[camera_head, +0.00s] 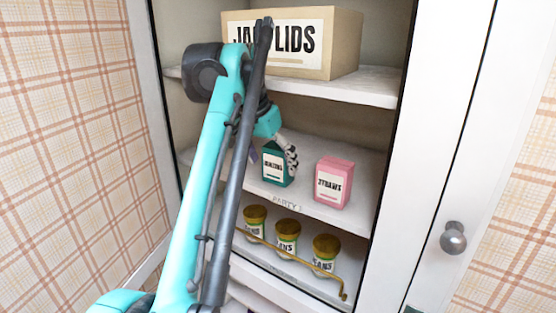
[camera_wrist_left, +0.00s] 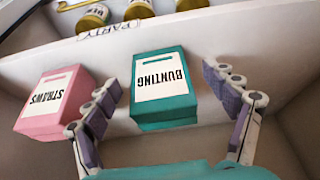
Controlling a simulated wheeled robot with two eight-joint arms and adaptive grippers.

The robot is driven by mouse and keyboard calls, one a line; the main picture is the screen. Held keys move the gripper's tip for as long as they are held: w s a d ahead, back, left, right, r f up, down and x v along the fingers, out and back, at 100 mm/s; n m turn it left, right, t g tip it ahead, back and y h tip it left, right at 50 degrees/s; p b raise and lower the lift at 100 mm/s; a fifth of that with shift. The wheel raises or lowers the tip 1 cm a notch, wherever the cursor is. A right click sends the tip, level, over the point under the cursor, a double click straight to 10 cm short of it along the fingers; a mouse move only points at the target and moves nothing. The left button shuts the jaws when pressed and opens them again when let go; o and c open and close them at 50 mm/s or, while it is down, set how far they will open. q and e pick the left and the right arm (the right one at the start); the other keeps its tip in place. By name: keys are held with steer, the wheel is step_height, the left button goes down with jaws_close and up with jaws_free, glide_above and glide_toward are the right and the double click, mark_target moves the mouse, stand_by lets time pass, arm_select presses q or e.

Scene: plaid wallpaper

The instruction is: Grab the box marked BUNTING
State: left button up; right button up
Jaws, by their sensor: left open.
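The teal box marked BUNTING (camera_head: 275,168) stands upright on the middle shelf in the head view, its top partly hidden by my left gripper (camera_head: 274,147). In the left wrist view, which is upside down, the BUNTING box (camera_wrist_left: 163,108) lies between the two spread fingers of my left gripper (camera_wrist_left: 160,80). The fingers are open, one on each side, with a visible gap to the box. My right gripper is in neither view.
A pink STRAWS box (camera_head: 333,184) stands right of the BUNTING box, close to one finger in the wrist view. A large JAR LIDS box (camera_head: 335,50) sits on the shelf above. Several gold-lidded jars (camera_head: 288,240) stand below, behind a brass rail (camera_head: 300,262).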

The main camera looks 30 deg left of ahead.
arm_select(q)
steer(key=shift+w+f, duration=0.4)
steer(key=shift+f, duration=0.5)
steer(key=shift+s, duration=0.2)
steer(key=shift+w, duration=0.15)
steer(key=c, duration=1.3)
